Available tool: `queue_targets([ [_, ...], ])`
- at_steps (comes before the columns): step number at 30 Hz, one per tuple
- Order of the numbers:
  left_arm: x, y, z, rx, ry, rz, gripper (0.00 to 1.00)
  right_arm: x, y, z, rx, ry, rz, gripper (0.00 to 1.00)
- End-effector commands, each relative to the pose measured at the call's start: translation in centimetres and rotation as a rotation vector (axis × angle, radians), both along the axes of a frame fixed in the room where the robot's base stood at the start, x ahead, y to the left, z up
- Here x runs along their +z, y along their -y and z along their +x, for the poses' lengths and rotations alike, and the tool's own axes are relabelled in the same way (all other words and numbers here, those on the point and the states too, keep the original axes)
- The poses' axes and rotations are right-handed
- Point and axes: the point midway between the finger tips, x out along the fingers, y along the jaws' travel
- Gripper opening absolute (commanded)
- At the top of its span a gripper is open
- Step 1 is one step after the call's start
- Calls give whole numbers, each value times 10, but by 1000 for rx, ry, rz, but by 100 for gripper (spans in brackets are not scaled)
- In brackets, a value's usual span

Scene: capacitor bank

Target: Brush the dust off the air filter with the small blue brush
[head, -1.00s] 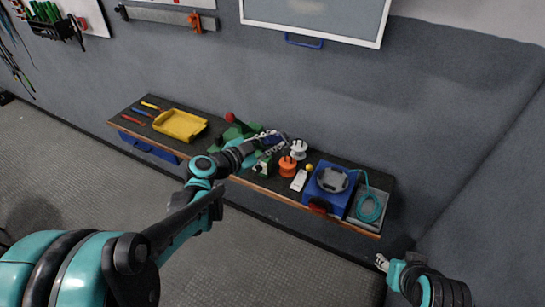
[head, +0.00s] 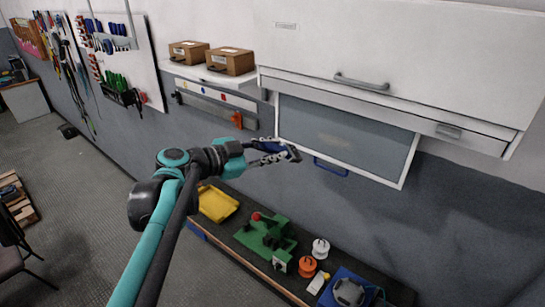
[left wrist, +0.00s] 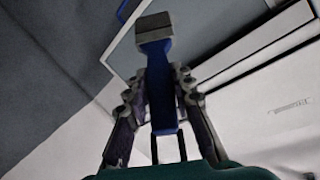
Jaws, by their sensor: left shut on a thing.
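The air filter (head: 345,128) is a grey panel in a white frame, tilted out below the white wall cabinet, with a faint paler patch on it. A blue handle (head: 331,167) sits at its lower edge. My left gripper (head: 284,153) is shut on the small blue brush (left wrist: 157,85), near the filter's left edge in the head view. The brush's pale bristle end points away from the gripper in the left wrist view, with the filter (left wrist: 205,28) behind it. I cannot tell whether the bristles touch the filter. My right gripper is out of view.
The white cabinet (head: 400,50) with its grey handle hangs above the filter. A shelf with two cardboard boxes (head: 230,60) is to its left. Below, the bench holds a yellow tray (head: 217,203), a green fixture (head: 268,235), spools and a blue case.

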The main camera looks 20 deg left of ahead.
Motion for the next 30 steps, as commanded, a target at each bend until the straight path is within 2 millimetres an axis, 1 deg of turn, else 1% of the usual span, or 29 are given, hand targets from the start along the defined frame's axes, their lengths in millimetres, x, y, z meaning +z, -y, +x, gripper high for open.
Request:
queue_targets([
  [12, -2, 15, 39, -2, 0, 1, 0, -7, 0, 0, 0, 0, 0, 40],
  [15, -2, 17, 46, -1, -1, 0, 0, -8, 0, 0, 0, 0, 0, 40],
  [23, -1, 21, 57, -1, -1, 0, 0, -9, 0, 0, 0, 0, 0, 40],
  [30, -1, 29, 78, -1, 0, 0, 0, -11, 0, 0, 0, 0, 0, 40],
])
